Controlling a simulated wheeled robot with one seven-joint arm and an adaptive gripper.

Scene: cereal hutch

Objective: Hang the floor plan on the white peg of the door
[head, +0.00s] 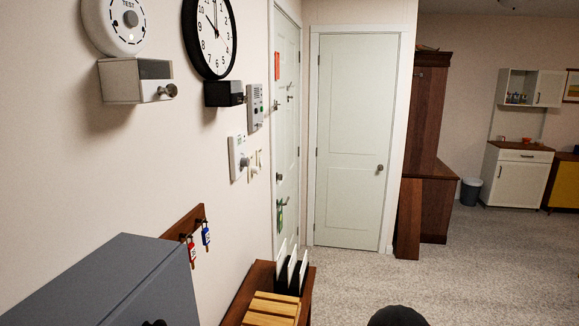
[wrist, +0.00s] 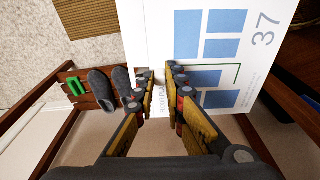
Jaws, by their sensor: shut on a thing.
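The floor plan (wrist: 212,50) is a white sheet with blue blocks, a green line and the number 37. It shows in the wrist view only. My gripper (wrist: 163,80) is shut on its edge, with yellow-padded fingers on either side; some printed text by the fingers is partly hidden. In the head view, the pale door (head: 288,140) at the end of the left wall is seen at a steep angle. Several small pegs or hooks stand on its upper part, with a red-orange item (head: 277,66) near them. I cannot tell which peg is white.
A second pale door (head: 349,140) faces me. The left wall carries a clock (head: 210,35), boxes and a key rack (head: 183,224). A grey cabinet (head: 110,285) and a wooden shelf (head: 262,272) stand below. Slippers (wrist: 112,88) lie on a wooden rack.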

